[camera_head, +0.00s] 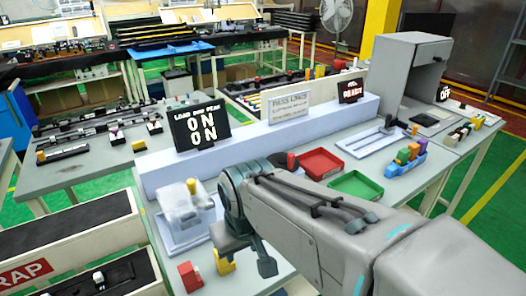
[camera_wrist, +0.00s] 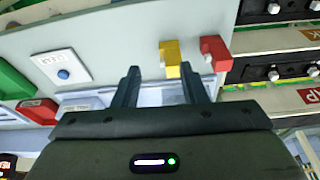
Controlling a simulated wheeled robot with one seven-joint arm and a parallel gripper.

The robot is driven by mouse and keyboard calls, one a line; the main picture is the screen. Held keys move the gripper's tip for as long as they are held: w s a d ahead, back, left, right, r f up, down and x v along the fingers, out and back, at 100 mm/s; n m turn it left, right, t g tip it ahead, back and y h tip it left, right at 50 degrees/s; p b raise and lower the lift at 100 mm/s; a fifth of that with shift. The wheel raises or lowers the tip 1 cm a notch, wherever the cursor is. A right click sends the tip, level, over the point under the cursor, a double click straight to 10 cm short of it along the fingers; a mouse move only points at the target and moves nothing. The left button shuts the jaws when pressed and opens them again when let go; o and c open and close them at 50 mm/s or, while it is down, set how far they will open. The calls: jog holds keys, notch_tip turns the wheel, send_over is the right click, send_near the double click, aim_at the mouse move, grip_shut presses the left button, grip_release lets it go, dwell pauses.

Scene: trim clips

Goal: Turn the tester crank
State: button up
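The tester (camera_head: 180,208) appears to be the pale grey unit with a yellow knob (camera_head: 192,186) on top, standing on a light blue-white base at the left of the bench. I cannot make out a separate crank arm. My gripper (camera_head: 246,255) hangs just right of the tester and nearer the camera, apart from it in the picture. In the wrist view my gripper (camera_wrist: 162,80) is open, its two fingers spread with nothing held. Part of a pale blue-white fixture (camera_wrist: 150,97) shows between and behind the fingers; the crank is not clear there.
A red block (camera_head: 190,276) and a yellow block (camera_head: 223,263) stand at the bench's front. Red (camera_head: 318,164) and green (camera_head: 356,185) trays lie right of my arm. A white plate with a blue button (camera_wrist: 63,74) shows in the wrist view. A display (camera_head: 200,124) reads ON.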

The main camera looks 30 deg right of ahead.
jog(key=w+d+r+n+g+h+p, duration=0.1)
jog(key=w+d+r+n+p, duration=0.2)
jog(key=w+r, duration=0.55)
jog(key=r+n+g+y+p, duration=0.1)
jog(key=n+g+p, duration=0.1)
jog(key=n, duration=0.5)
send_over(291, 154)
notch_tip(291, 154, down, 13)
jog(key=shift+r+p, duration=0.2)
jog(key=shift+p, duration=0.25)
grip_shut()
